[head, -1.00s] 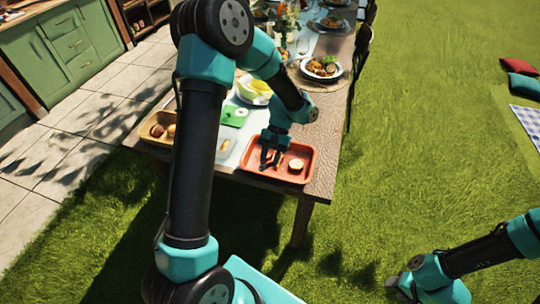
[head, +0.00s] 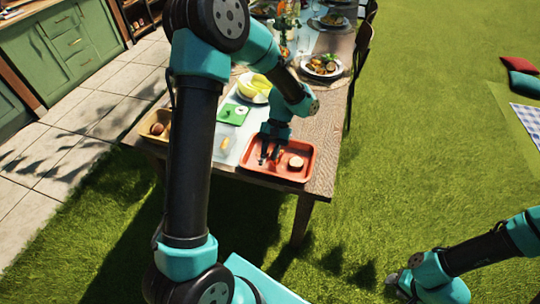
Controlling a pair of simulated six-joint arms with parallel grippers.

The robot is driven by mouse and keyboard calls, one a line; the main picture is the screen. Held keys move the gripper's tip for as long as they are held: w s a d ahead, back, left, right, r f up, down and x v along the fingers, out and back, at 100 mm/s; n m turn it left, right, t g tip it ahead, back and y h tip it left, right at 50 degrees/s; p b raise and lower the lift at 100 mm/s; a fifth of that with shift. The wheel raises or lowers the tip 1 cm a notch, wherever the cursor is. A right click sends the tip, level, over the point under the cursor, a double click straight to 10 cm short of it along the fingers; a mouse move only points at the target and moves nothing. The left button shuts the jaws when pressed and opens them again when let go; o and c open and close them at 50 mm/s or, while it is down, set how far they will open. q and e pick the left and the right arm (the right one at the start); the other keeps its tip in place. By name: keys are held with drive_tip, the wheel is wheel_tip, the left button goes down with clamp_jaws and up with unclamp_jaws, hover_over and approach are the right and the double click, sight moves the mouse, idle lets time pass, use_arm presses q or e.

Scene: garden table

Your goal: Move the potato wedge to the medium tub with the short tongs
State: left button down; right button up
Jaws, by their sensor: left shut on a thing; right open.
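My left gripper (head: 269,153) is over the left part of the red tray (head: 300,180) at the table's near end. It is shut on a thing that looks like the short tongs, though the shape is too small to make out. A round tan item (head: 296,162) lies in that tray, right of the gripper. A small yellowish piece (head: 224,144), possibly the potato wedge, is on the pale runner left of the tray. I cannot tell which container is the medium tub. My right gripper (head: 397,285) is open and empty, low over the grass, away from the table.
A wooden tray (head: 147,132) with brown items is at the table's left edge. A plate of food (head: 322,66) stands further back. My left arm hides part of the table.

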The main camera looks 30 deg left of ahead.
use_arm(q)
wheel_tip(320, 180, up, 10)
idle(0.8)
drive_tip(key=s+a+r+n+t+h, duration=0.1)
drive_tip(key=a+n, duration=0.3)
drive_tip(key=a, duration=0.6)
drive_tip(key=s+a+r+n+t+h, duration=0.1)
drive_tip(key=a+n+h, duration=0.2)
drive_tip(key=a, duration=0.8)
drive_tip(key=shift+s+r+n+t+h, duration=0.3)
drive_tip(key=shift+n+t+h, duration=0.1)
drive_tip(key=shift+n, duration=0.6)
drive_tip(key=shift+f, duration=0.15)
wheel_tip(320, 180, down, 9)
